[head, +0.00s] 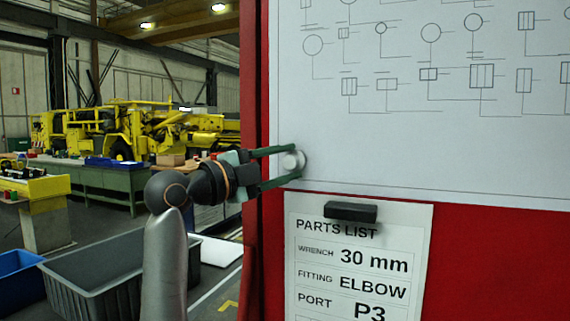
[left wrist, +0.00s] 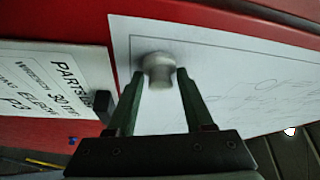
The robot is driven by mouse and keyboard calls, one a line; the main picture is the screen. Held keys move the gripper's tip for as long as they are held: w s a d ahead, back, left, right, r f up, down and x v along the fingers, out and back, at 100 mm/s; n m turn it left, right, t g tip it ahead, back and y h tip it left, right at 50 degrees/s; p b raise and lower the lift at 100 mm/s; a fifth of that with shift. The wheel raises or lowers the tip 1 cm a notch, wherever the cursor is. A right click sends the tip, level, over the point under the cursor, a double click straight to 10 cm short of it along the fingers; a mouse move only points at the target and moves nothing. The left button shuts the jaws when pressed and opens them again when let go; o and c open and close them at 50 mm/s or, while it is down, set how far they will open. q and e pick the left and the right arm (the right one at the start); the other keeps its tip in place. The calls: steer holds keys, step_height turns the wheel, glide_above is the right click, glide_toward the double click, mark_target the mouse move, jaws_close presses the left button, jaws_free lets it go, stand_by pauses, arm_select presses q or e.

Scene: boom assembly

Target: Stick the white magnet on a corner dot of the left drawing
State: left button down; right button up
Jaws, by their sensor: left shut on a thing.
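The white magnet (head: 293,161) is between the fingertips of my left gripper (head: 282,166), at the lower left corner of the large drawing (head: 400,140) on the red board. The left wrist view also shows the magnet (left wrist: 158,69) between the two green fingers, in front of the drawing's corner (left wrist: 135,40). My left gripper is shut on it. The magnet appears to be at or very near the sheet; I cannot tell if it touches. Any corner dot there is hidden behind the magnet. My right gripper is not in view.
A parts list sheet (head: 360,270) hangs below the drawing under a black magnet (head: 350,211). A grey bin (head: 100,280) and a blue bin (head: 18,275) stand at the lower left. A green workbench (head: 110,180) and a yellow machine (head: 130,125) are farther back.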

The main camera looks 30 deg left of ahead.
arm_select(q)
steer(key=shift+c, duration=1)
jaws_free()
steer(key=shift+s, duration=0.1)
steer(key=shift+s+a+f, duration=0.15)
steer(key=shift+s+a, duration=0.1)
steer(key=b+v, duration=0.4)
steer(key=v, duration=0.7)
steer(key=shift+s, duration=0.35)
